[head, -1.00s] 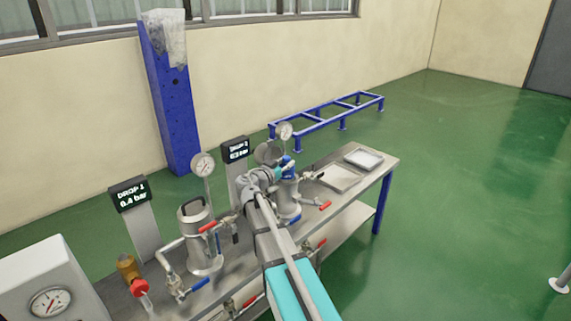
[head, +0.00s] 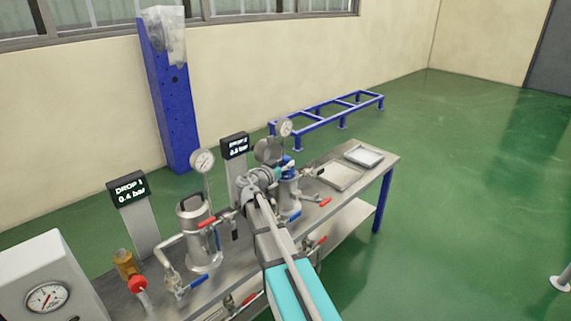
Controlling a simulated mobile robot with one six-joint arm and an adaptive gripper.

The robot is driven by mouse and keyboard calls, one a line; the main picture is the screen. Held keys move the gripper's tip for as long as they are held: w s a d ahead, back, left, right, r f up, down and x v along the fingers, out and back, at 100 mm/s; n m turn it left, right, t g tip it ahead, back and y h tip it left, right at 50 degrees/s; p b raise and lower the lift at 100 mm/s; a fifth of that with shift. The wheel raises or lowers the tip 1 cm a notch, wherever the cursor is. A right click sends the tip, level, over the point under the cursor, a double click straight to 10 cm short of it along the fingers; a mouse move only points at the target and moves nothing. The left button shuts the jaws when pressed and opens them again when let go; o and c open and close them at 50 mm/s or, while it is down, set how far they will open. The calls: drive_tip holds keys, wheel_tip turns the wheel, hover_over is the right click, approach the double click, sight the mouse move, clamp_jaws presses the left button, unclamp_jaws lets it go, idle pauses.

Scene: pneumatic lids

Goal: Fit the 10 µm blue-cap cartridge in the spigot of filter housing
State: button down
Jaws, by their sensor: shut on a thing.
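The cartridge's blue cap (head: 288,161) shows at the mouth of the second filter housing (head: 290,196), a steel pot with its round lid (head: 267,150) swung up behind it. My gripper (head: 279,175) is at the housing's top, just left of the blue cap, and shut on the cartridge. The cartridge's body and the spigot are hidden. I cannot tell whether the cartridge is seated. The first filter housing (head: 199,235) stands at left with its lid on.
A pressure gauge (head: 285,128) rises behind the open housing, and red valve handles (head: 325,202) stick out near it. Two shallow trays (head: 339,177) lie at the bench's right end. Displays read DROP 1 (head: 130,190) 0.4 bar and DROP 2 (head: 235,146).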

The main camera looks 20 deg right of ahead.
drive_tip(key=shift+f+b, duration=0.8)
drive_tip(key=shift+f, duration=0.05)
drive_tip(key=shift+c, duration=1.5)
unclamp_jaws()
drive_tip(key=v, duration=0.7)
drive_tip(key=shift+s+a, duration=0.15)
drive_tip(key=shift+a, duration=0.1)
